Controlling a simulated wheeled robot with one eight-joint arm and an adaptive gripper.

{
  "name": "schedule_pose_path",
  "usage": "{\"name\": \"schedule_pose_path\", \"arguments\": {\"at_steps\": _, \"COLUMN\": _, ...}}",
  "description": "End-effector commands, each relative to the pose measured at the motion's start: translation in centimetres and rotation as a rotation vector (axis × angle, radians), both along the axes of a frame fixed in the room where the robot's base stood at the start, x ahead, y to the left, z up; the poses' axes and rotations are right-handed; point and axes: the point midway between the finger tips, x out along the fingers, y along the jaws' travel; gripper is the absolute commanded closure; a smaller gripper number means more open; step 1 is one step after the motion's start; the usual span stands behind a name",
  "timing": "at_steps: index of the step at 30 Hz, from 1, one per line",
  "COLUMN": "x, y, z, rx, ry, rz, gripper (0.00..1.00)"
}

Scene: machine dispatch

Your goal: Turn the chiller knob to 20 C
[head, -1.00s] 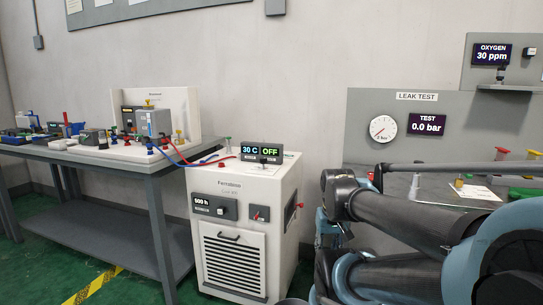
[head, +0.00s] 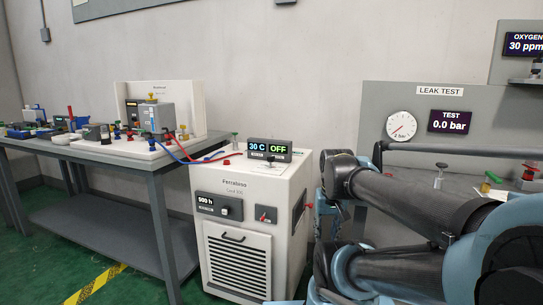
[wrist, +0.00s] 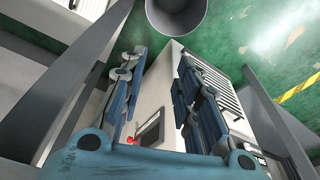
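The chiller (head: 235,189) is a white cabinet on the floor, left of my arm in the head view. The display box (head: 270,149) on its top reads 30 C and OFF. A small dark handle or knob (head: 271,160) shows in front of that display; its pointing is too small to read. The front has a black panel (head: 218,206) reading 500 h and a red switch (head: 263,217). In the wrist view my gripper (wrist: 160,62) is open and empty, its blue fingers apart. The cabinet's slatted front (wrist: 222,85) shows behind the fingers, tilted. My fingertips are not clear in the head view.
A grey bench (head: 150,158) with parts and hoses stands left of the chiller. A leak test panel (head: 455,112) with a gauge stands at the right. A grey round bin (wrist: 176,12) is near the fingertips in the wrist view. Green floor lies in front.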

Motion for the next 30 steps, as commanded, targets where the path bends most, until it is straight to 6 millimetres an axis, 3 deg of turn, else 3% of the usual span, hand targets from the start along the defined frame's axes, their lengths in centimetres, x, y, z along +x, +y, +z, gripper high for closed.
{"name": "schedule_pose_path", "arguments": {"at_steps": 6, "x": 5.2, "y": 0.9, "z": 7.3, "rx": 0.039, "ry": 0.027, "rz": -0.194, "gripper": 0.70}}
{"name": "schedule_pose_path", "arguments": {"at_steps": 15, "x": 13.3, "y": 3.2, "z": 16.2, "rx": 0.086, "ry": 0.068, "rz": -0.489, "gripper": 0.70}}
{"name": "schedule_pose_path", "arguments": {"at_steps": 24, "x": 21.9, "y": 6.5, "z": 23.4, "rx": 0.117, "ry": 0.106, "rz": -0.784, "gripper": 0.70}}
{"name": "schedule_pose_path", "arguments": {"at_steps": 30, "x": 27.6, "y": 9.3, "z": 27.1, "rx": 0.128, "ry": 0.128, "rz": -0.981, "gripper": 0.70}}
